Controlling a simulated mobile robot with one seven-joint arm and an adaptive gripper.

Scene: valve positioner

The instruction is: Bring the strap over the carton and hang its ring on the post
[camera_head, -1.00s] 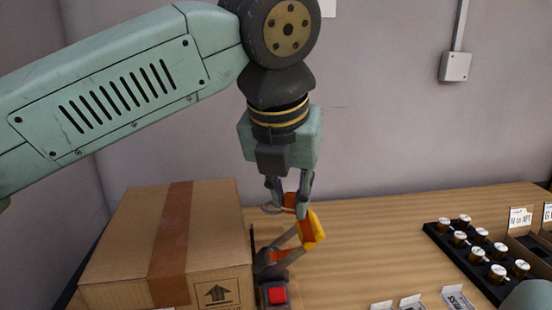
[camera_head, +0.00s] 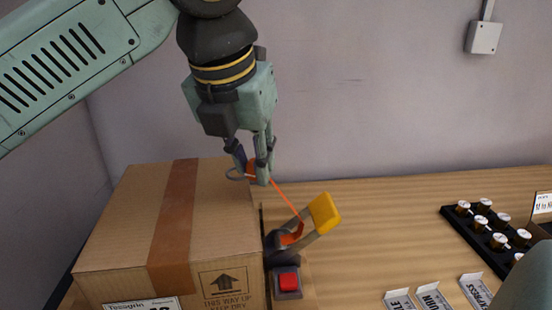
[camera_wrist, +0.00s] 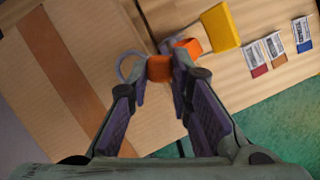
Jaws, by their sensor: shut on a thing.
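The cardboard carton (camera_head: 222,215), with a brown tape band, stands on the wooden table at the left. My gripper (camera_head: 252,178) is shut on the orange end of the strap (camera_wrist: 160,69), by the carton's right side. A grey ring (camera_head: 235,174) hangs out on the left of the jaws; it also shows in the wrist view (camera_wrist: 127,66). The thin orange strap (camera_head: 287,201) runs down right from the jaws to a metal buckle with a yellow handle (camera_head: 325,212), beside the carton. I do not see the post in either view.
A grey box with a red button (camera_head: 288,281) sits against the carton's front right. A black rack of knobs (camera_head: 487,229) and several label cards (camera_head: 432,300) lie to the right. The table between buckle and rack is clear.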

